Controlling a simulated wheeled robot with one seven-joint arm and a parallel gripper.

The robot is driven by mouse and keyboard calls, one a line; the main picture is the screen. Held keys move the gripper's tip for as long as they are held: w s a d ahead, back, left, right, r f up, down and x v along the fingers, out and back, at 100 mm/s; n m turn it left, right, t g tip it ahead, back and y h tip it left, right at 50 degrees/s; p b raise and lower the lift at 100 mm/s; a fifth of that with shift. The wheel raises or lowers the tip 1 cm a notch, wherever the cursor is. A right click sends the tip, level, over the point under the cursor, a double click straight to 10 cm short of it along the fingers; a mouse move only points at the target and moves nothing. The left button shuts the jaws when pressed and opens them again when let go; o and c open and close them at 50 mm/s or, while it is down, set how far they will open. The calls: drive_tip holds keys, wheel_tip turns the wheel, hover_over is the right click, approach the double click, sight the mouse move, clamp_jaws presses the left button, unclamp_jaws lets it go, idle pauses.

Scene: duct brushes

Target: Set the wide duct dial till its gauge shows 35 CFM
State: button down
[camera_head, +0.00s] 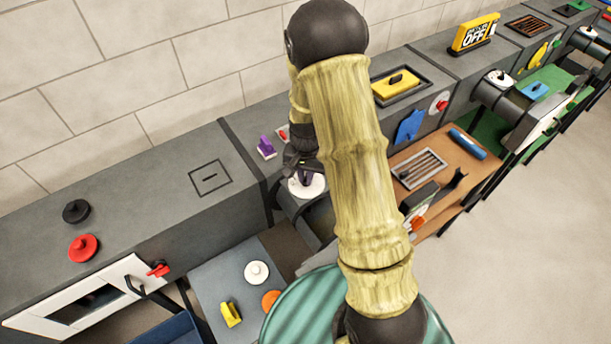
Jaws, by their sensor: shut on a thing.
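A white round dial plate (313,190) with a dark purple knob sits on top of a grey duct at the centre of the view. My gripper (304,172) is at this dial, pointing down, shut on its knob. The fingers and my arm cover part of the dial, so its marks cannot be read. I cannot make out a gauge or any CFM reading. Another white dial (500,77) stands on a dark duct (505,98) at the upper right, away from my gripper. I cannot tell by labels which duct is the wide one.
A purple block (266,148) stands left of my gripper on the grey counter. Red (83,248) and black (76,211) round knobs sit at the left. A brown board (455,170) with a grille lies right of my arm. Open floor lies at the right.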

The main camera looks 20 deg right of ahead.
drive_tip(key=shift+d+n+b, duration=0.1)
drive_tip(key=shift+n+b, duration=0.3)
drive_tip(key=shift+n, duration=1.6)
drive_tip(key=c, duration=1.5)
unclamp_jaws()
drive_tip(key=shift+r, duration=0.15)
wheel_tip(320, 180, up, 17)
drive_tip(key=shift+r+b, duration=0.1)
drive_tip(key=shift+b, duration=0.95)
drive_tip(key=shift+s, duration=0.1)
drive_tip(key=s+f+t, duration=0.1)
drive_tip(key=s, duration=0.3)
drive_tip(key=s+f+n, duration=0.1)
drive_tip(key=s+f, duration=0.1)
drive_tip(key=s, duration=0.3)
drive_tip(key=s+f+n+t, duration=0.1)
drive_tip(key=s, duration=0.3)
drive_tip(key=shift+s+f+t, duration=0.3)
drive_tip(key=shift+s+f, duration=0.1)
